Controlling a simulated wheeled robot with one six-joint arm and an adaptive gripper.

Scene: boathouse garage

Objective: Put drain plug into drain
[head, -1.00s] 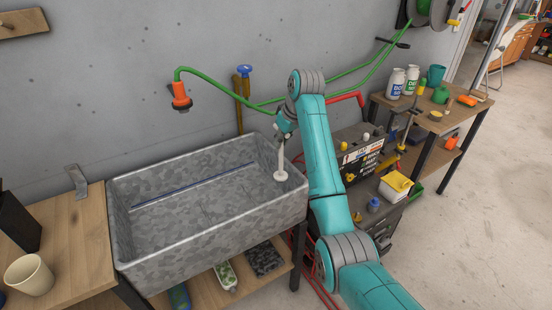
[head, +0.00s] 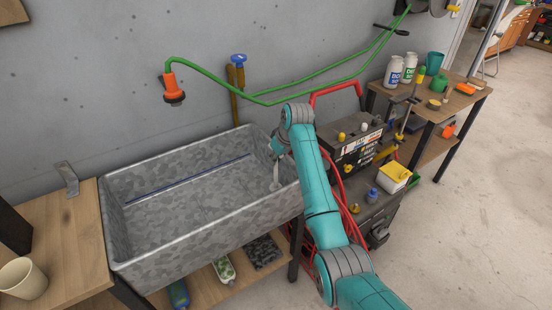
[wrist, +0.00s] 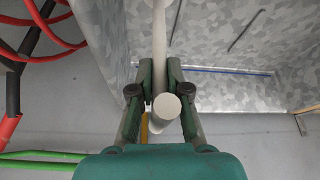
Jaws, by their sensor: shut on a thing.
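My gripper (head: 278,155) is over the right end of the grey metal sink (head: 206,253), inside its walls. In the wrist view my gripper (wrist: 160,75) is shut on the shaft of the white drain plug (wrist: 158,45), with the round end of the shaft toward the camera. In the head view the drain plug (head: 276,178) hangs roughly upright below the gripper, its wider lower end inside the basin. I cannot tell whether that end touches the sink floor. The drain cannot be made out in either view.
A green hose with an orange nozzle (head: 173,90) hangs on the wall behind the sink. A black battery box (head: 352,150) and red cables stand right of the sink. A wooden bench (head: 62,240) with a cream cup (head: 22,279) is at left. The basin's left part is clear.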

